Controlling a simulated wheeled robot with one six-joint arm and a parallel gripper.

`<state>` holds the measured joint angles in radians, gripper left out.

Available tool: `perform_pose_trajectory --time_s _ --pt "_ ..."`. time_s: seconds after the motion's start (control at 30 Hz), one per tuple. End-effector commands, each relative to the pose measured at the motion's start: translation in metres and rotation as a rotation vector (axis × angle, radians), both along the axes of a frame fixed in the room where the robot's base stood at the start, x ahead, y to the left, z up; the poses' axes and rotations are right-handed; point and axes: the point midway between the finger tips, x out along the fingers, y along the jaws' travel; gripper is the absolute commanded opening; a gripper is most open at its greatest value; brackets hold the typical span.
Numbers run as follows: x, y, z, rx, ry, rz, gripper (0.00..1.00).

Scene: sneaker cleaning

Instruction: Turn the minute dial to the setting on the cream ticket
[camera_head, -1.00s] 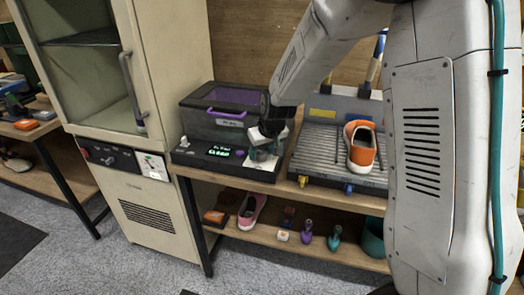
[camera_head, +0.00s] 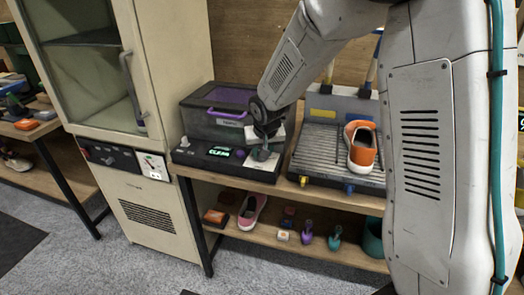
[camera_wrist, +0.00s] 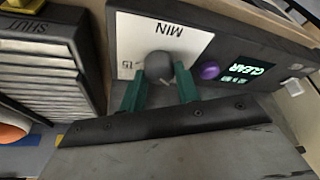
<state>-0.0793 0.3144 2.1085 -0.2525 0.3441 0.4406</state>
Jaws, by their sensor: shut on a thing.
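The minute dial is a grey round knob (camera_wrist: 159,66) on a white plate marked "MIN" (camera_wrist: 130,35), upside down in the wrist view with a "15" mark beside the knob. My gripper (camera_wrist: 161,82) has its two teal fingers on either side of the knob and is shut on it. In the head view my gripper (camera_head: 264,150) is over the right end of the black control panel (camera_head: 210,163), hiding most of the dial. Where the knob points is not clear. I cannot make out a cream ticket for certain; a pale card (camera_head: 153,167) is on the cabinet front.
Beside the dial are a purple button (camera_wrist: 210,71) and a lit green display (camera_wrist: 245,70). A clear-walled bin (camera_head: 215,108) stands behind the panel. A ribbed tray (camera_head: 315,150) with an orange shoe (camera_head: 361,146) is close on the right. A cream cabinet (camera_head: 170,60) stands left.

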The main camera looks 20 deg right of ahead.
Motion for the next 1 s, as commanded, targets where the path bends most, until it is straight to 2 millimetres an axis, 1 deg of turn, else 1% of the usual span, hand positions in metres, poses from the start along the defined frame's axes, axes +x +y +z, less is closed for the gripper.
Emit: perform_pose_trajectory --time_s 1.0 --pt "0.0041 0.0072 0.0000 0.002 0.000 -0.948 0.09"
